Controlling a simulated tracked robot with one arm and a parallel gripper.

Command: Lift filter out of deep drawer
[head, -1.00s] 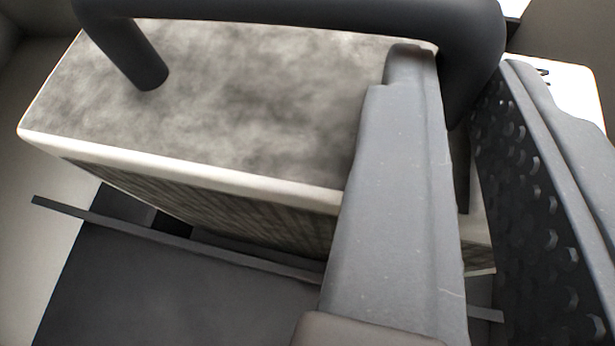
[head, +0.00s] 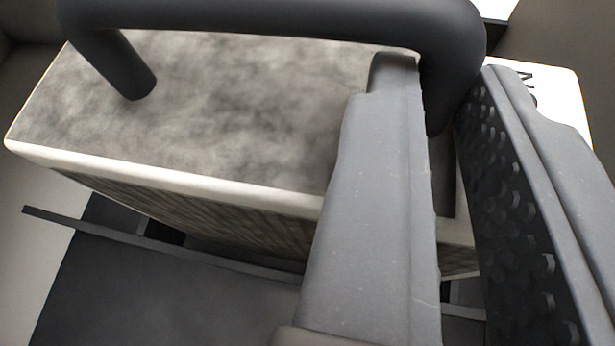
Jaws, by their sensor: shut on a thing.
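The filter (head: 220,105) is a box with a mottled grey top, white rims and a dark pleated side. It fills the upper part of the head view and looks tilted in the picture. Its thick dark handle (head: 270,18) arches over the top. My gripper (head: 442,75) is shut on the right leg of the handle, with one finger on each side. The fingers hide part of the filter's right end. The filter's underside is out of sight, so I cannot tell whether it touches anything below.
A dark thin-edged bar (head: 150,243) and a dark flat surface (head: 160,295) lie below the filter, probably parts of the drawer. Pale walls (head: 30,270) show at the left. A white piece with black lettering (head: 560,95) is at the right, behind my finger.

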